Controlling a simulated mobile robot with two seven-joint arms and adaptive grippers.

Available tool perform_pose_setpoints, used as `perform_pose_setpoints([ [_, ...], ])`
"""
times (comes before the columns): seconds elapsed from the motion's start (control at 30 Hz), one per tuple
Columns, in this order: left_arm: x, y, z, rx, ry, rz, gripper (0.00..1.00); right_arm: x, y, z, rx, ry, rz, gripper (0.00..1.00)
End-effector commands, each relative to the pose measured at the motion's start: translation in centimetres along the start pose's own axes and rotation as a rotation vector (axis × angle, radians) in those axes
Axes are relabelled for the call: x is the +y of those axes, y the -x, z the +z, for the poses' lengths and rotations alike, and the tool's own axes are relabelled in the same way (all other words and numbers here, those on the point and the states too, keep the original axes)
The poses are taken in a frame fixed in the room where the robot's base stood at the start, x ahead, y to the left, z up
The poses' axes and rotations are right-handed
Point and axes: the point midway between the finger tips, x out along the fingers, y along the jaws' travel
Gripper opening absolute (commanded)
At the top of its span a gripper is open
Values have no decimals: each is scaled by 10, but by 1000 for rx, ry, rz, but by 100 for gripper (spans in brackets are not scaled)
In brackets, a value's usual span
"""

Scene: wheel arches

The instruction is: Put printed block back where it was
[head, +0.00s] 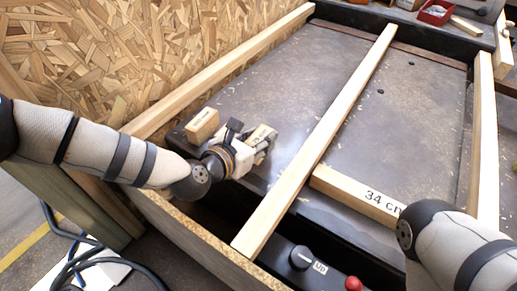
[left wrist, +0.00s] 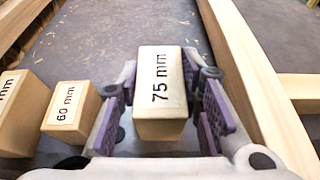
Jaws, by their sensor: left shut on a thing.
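A pale wooden block (left wrist: 160,95) printed "75 mm" sits between the purple-padded fingers of my left gripper (left wrist: 165,88), which is shut on it. In the head view the same block (head: 263,134) shows at the tips of my left gripper (head: 262,143), over the near left part of the grey bench top. I cannot tell whether it touches the surface. A smaller block (left wrist: 70,112) printed "60 mm" stands just left of the gripper in the wrist view. My right arm shows at the lower right of the head view, but its gripper is out of frame.
Another printed block (head: 202,125) stands at the left; a partly cut-off block (left wrist: 22,112) is at the wrist view's left edge. A long wooden strip (head: 320,140) crosses the bench right of the gripper. A "34 cm" bar (head: 355,193) lies beyond it. Bench behind the gripper is clear.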

Motion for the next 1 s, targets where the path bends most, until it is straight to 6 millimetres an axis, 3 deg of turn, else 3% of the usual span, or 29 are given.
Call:
perform_pose_setpoints([
  [0.17, 2, -15, -33, 4, -1, 0, 4, 0, -12, -2, -27, 3, 1, 0],
  [0.5, 2, -16, -35, 1, 0, 1, 4, 0, -13, -3, -31, 4, 2, 0],
  [0.53, 2, -16, -35, 1, 0, 1, 35, 0, -13, -2, -32, 4, 2, 0],
  [0.6, 2, -16, -34, 0, -1, 1, 51, 0, -12, -2, -31, 4, 2, 0],
  [1.0, 3, -8, -28, 0, -1, 2, 53, 0, -7, -1, -19, 2, 1, 0],
])
